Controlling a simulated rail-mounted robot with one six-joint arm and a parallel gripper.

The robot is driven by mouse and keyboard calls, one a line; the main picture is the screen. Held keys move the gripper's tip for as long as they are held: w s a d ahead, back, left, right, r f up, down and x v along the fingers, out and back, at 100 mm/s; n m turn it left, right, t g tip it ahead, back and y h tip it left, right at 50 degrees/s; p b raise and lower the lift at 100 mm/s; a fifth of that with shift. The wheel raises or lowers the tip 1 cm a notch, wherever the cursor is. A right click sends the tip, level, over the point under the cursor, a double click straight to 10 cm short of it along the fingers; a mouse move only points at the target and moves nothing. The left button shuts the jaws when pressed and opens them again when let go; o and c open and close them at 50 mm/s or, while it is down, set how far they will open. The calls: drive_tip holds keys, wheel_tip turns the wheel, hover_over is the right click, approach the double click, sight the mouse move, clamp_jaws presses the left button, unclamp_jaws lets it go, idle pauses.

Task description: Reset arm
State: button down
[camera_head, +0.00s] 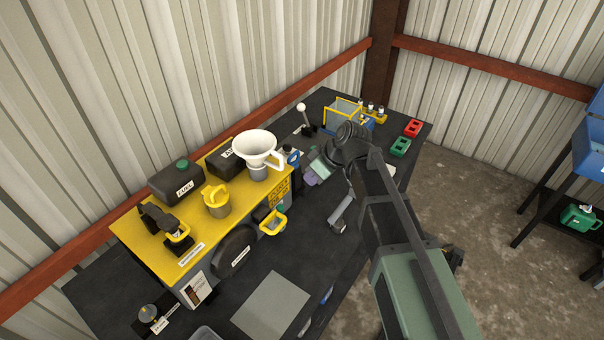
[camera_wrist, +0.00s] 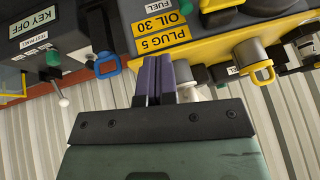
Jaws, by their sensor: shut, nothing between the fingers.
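My gripper (camera_wrist: 154,60) shows in the wrist view with its two purple fingers pressed together and nothing between them. In the head view my gripper (camera_head: 312,176) is over the dark bench, just right of the yellow-topped unit, with my arm reaching in from the lower right. The arm hides part of the bench behind it. The wrist view looks tilted, with the unit and its labels upside down or slanted.
A yellow-framed box (camera_head: 343,113), red block (camera_head: 413,128) and green block (camera_head: 400,147) stand farther back. A grey mat (camera_head: 272,306) lies in front.

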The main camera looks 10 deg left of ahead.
drive_tip(key=shift+d+r, duration=0.2)
drive_tip(key=shift+r, duration=0.1)
drive_tip(key=s+d+f+m+h+b, duration=0.2)
drive_tip(key=s+d+f+m+b, duration=0.2)
drive_tip(key=d, duration=0.5)
drive_tip(key=s+d+f+m+h+b, duration=0.2)
drive_tip(key=s+d+f+m+b, duration=0.2)
drive_tip(key=d+f, duration=0.3)
drive_tip(key=s+d+f+m+h+b, duration=0.2)
drive_tip(key=s+d+f+m+b, duration=0.2)
drive_tip(key=d, duration=0.8)
wheel_tip(320, 180, down, 2)
drive_tip(key=shift+s+m+b, duration=0.35)
drive_tip(key=shift+m+b, duration=0.45)
drive_tip(key=shift+b, duration=0.45)
